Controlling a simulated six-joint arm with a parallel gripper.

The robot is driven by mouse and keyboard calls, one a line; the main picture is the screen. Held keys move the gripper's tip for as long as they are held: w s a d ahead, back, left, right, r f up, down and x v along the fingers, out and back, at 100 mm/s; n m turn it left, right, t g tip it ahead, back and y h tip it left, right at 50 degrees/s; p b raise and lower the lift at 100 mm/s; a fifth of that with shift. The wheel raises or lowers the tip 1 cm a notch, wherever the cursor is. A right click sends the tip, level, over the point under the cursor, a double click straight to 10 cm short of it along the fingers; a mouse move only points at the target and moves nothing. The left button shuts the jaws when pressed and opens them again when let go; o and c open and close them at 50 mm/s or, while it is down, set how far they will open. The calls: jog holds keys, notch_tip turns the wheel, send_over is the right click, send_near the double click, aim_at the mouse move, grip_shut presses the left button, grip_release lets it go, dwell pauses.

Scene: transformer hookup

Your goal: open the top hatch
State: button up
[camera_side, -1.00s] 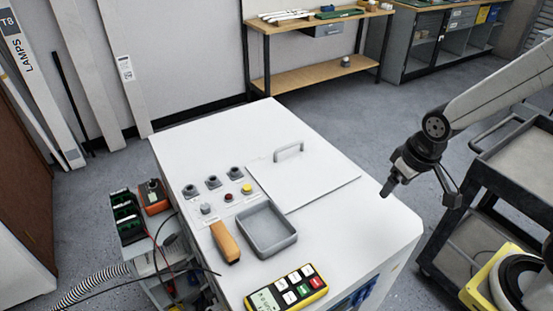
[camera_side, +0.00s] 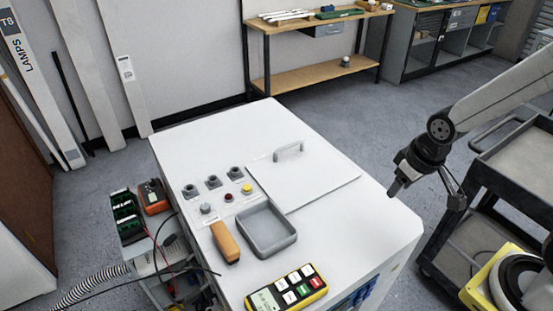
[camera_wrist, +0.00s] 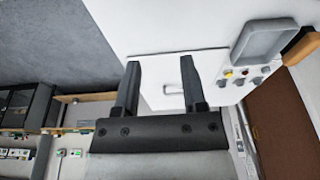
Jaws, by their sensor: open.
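The top hatch (camera_side: 318,182) is a flat white square panel lying closed on top of the white cabinet (camera_side: 350,245). A grey bar handle (camera_side: 289,151) stands near its far edge. In the wrist view the hatch (camera_wrist: 152,67) shows between and behind the fingers, with its handle (camera_wrist: 169,93) between them in the picture. My gripper (camera_side: 397,188) is to the right of the hatch, above and near the cabinet's right edge, apart from the handle. The wrist view shows its two dark fingers (camera_wrist: 158,80) spread apart with nothing between them.
Left of the hatch are a grey tray (camera_side: 267,244), an orange-brown block (camera_side: 226,243), and several knobs and buttons (camera_side: 213,181). A yellow keypad device (camera_side: 287,292) lies at the front edge. A dark cart (camera_side: 510,200) stands at the right. The cabinet top beyond the hatch is clear.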

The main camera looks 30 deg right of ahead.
jog(key=w+a+n, duration=0.1)
jog(key=w+n, duration=0.8)
jog(key=w, duration=1.1)
jog(key=n, duration=0.9)
send_near(289, 146)
jog(key=shift+w+f, duration=0.2)
jog(key=shift+w, duration=0.15)
jog(key=shift+f, duration=0.1)
jog(key=shift+x, duration=3.85)
jog(key=shift+s, duration=0.1)
grip_shut()
